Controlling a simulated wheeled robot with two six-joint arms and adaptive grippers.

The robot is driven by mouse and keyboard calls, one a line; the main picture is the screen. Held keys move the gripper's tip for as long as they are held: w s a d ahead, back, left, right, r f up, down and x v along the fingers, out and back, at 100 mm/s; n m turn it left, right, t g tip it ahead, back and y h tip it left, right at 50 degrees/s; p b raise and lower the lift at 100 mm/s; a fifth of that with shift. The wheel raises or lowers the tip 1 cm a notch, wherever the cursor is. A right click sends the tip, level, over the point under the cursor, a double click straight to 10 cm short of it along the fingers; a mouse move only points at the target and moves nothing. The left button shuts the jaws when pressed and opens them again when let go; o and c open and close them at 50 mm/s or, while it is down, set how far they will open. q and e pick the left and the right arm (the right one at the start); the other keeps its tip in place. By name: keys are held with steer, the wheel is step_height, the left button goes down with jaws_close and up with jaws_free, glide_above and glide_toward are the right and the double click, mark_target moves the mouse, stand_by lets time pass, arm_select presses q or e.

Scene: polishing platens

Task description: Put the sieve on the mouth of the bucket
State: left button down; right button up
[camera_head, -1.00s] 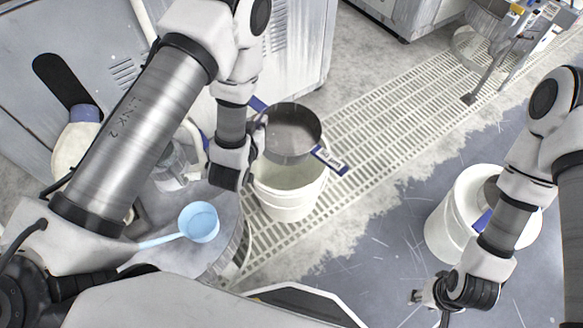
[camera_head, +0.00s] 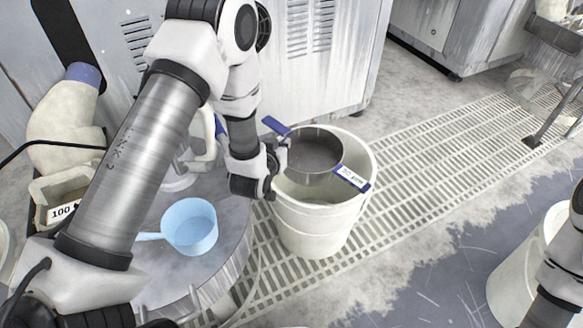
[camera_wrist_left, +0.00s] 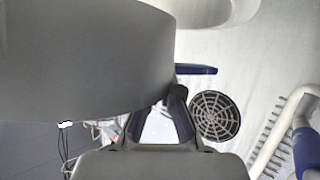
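The sieve (camera_head: 313,160) is a round dark grey pan with blue handles on opposite sides. My left gripper (camera_head: 279,165) is shut on its left side wall. In the left wrist view the sieve wall (camera_wrist_left: 80,65) fills the upper left, and the fingertips (camera_wrist_left: 178,97) meet its edge. The white bucket (camera_head: 312,228) stands upright on the floor grating. The sieve overlaps the bucket's mouth in the head view, toward its back left; whether it touches the rim cannot be told. My right gripper is out of view.
A round grey table (camera_head: 235,240) at the left holds a light blue dipper (camera_head: 190,228), close to the bucket's left side. A grey cabinet (camera_head: 320,60) stands behind. Another white bucket (camera_head: 510,275) is at the lower right. The grating (camera_head: 440,150) right of the bucket is clear.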

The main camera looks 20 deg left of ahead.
arm_select(q)
step_height(320, 180, down, 5)
steer(key=shift+b, duration=1.2)
steer(key=shift+r, duration=0.2)
steer(key=c, duration=1.3)
jaws_free()
steer(key=shift+f, duration=0.1)
steer(key=shift+s, duration=0.1)
steer(key=p+v, duration=0.5)
steer(key=v, duration=0.7)
